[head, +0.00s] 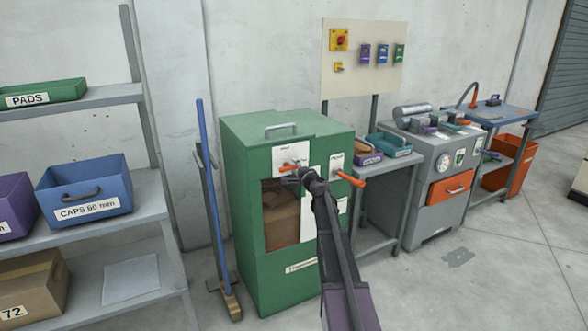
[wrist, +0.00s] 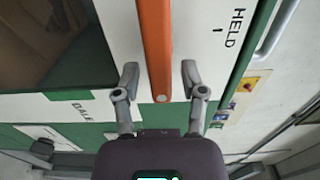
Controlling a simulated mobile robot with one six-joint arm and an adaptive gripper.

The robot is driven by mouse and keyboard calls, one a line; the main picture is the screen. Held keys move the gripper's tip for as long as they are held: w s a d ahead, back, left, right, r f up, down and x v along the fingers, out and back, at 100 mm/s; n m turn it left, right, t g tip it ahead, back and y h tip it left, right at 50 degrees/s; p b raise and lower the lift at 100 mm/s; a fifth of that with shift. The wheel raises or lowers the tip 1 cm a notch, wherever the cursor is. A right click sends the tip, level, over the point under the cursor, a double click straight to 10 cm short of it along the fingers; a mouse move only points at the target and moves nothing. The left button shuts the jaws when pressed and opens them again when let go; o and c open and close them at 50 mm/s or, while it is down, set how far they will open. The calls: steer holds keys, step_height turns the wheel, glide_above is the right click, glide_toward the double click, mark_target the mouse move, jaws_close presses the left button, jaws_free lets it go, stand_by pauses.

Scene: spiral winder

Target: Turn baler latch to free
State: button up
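The baler (head: 262,190) is a green cabinet with a window onto a brown bale. An orange lever (head: 288,167) sits on a white plate on its upper front, right by my gripper (head: 299,174). In the wrist view an orange lever (wrist: 155,45) runs up the picture between my gripper's fingers (wrist: 160,82). The fingers are apart, one on each side, with a gap showing on both sides. The word HELD (wrist: 235,27) is printed to the right of it. A second orange lever (head: 350,178) is on the baler's right side. My arm hides part of the front.
A blue-handled broom (head: 210,180) leans left of the baler. Shelves with bins (head: 85,190) stand further left. A small table with trays (head: 385,158) and a grey machine (head: 436,165) stand to the right. The floor in front is mostly clear.

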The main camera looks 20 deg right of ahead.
steer(key=shift+s, duration=0.15)
steer(key=s, duration=1.1)
steer(key=shift+s+d, duration=0.2)
steer(key=shift+s, duration=0.2)
stand_by(0.4)
steer(key=s+a+f+n+g+y, duration=0.2)
steer(key=s+a+f+n+g, duration=0.15)
steer(key=a, duration=0.55)
steer(key=s+a+f+n+g+y, duration=0.25)
steer(key=a+f+n, duration=0.2)
steer(key=a, duration=0.35)
steer(key=s+a+f+n+g+y, duration=0.1)
steer(key=s+a+f+n+g, duration=0.25)
steer(key=a, duration=0.55)
steer(key=s+a+f+n+g+h, duration=0.2)
steer(key=s+f+n+g+h, duration=0.15)
steer(key=s, duration=0.65)
steer(key=s+a+f+n+g+h, duration=0.3)
steer(key=s+f+g, duration=0.15)
steer(key=s, duration=0.65)
step_height(320, 180, up, 22)
steer(key=p, duration=2)
steer(key=shift+w+d+f+p, duration=0.15)
steer(key=shift+w+p, duration=0.25)
